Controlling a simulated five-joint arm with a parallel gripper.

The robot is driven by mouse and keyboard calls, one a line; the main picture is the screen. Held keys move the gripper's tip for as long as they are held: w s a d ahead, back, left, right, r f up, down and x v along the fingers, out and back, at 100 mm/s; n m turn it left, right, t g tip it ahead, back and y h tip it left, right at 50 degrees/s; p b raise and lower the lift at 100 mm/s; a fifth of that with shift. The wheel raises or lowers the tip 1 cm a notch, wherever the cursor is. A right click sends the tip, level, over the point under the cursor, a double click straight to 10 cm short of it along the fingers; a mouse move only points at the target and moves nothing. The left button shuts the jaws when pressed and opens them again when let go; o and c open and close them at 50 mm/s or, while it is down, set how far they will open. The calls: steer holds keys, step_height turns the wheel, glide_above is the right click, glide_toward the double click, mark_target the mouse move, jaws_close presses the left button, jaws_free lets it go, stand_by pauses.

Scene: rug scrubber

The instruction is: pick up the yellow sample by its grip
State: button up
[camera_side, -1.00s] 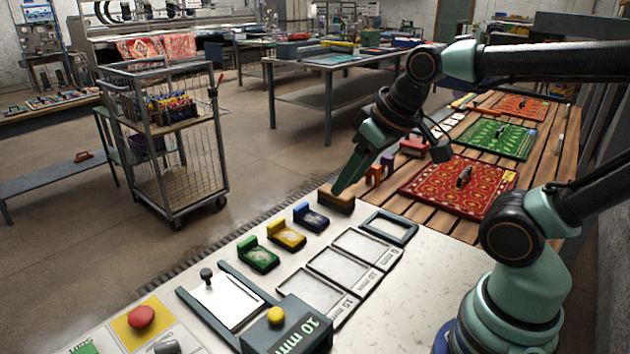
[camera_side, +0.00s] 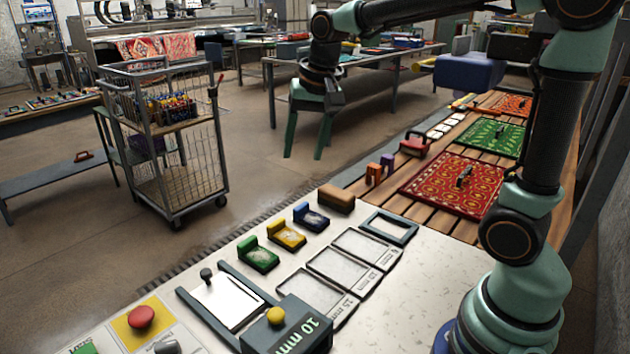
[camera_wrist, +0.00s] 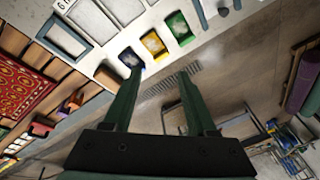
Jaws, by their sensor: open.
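The yellow sample (camera_side: 287,236) lies on the pale bench top, between the green sample (camera_side: 259,256) and the blue sample (camera_side: 311,217). Its raised yellow grip (camera_side: 276,226) stands at its far-left end, and its face has a pale patch. My gripper (camera_side: 305,154) is open and empty, fingers pointing down, high up and beyond the bench's far edge in the side view. In the wrist view, the yellow sample (camera_wrist: 153,43) shows just beyond the space between my gripper's fingertips (camera_wrist: 159,74). Nothing is between the fingers.
A brown block (camera_side: 336,198) sits beside the blue sample. Empty framed trays (camera_side: 365,246) and a dark square frame (camera_side: 390,228) lie to the right. A slide fixture with a white plate (camera_side: 228,300) stands in front. A wire cart (camera_side: 165,140) is on the floor to the left.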

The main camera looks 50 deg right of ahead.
steer(key=w+d+f+m+g, duration=0.2)
steer(key=w+f+m, duration=0.3)
steer(key=w, duration=0.3)
steer(key=m+g, duration=0.1)
steer(key=m, duration=0.4)
glide_above(276, 222)
step_height(276, 222, down, 7)
step_height(276, 222, down, 12)
steer(key=shift+f, duration=0.25)
steer(key=shift+c, duration=0.3)
jaws_close()
